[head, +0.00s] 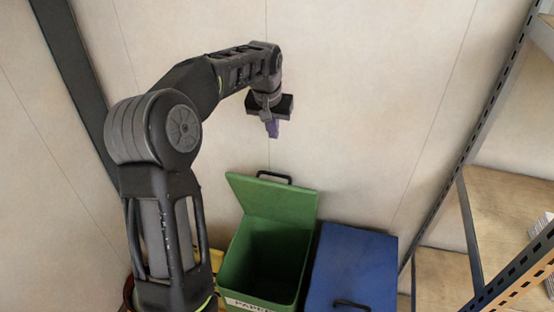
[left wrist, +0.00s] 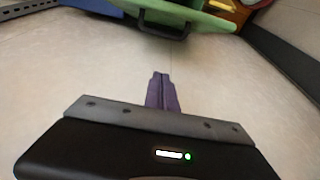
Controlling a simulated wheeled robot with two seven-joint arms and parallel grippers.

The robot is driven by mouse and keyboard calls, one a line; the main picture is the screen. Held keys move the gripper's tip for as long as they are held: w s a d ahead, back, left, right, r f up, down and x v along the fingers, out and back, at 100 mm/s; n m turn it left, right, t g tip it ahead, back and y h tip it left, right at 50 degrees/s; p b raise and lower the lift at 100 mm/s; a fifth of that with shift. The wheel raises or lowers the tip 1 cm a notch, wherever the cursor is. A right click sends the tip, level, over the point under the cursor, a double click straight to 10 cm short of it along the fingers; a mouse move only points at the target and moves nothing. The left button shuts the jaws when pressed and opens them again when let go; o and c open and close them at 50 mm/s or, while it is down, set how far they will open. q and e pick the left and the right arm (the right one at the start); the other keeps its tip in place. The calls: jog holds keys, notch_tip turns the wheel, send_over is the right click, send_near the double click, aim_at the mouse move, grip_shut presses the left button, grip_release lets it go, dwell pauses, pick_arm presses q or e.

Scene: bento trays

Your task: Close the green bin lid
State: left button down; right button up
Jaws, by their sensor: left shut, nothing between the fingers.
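The green bin (head: 236,258) stands at the bottom centre of the head view, its inside dark and open to view. Its green lid (head: 272,200) is raised and leans back toward the wall, with a black handle (head: 274,177) at its top edge. The lid (left wrist: 190,14) and handle (left wrist: 164,30) also show at the top of the left wrist view. My left gripper (head: 272,129) is above the lid, apart from it, pointing down. Its purple fingers (left wrist: 162,88) are shut with nothing between them. My right gripper is not in view.
A blue bin with its lid down (head: 352,262) stands right of the green bin. A yellow bin (head: 216,260) and a red one (head: 128,292) show partly behind my left arm. A metal shelf rack (head: 470,230) is at the right. A pale wall (head: 360,90) is behind.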

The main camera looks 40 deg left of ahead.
pick_arm(q)
notch_tip(320, 180, down, 12)
jog(key=p, duration=0.2)
jog(key=shift+s+d+r+p, duration=0.15)
jog(key=shift+s+p, duration=0.2)
dwell(0.3)
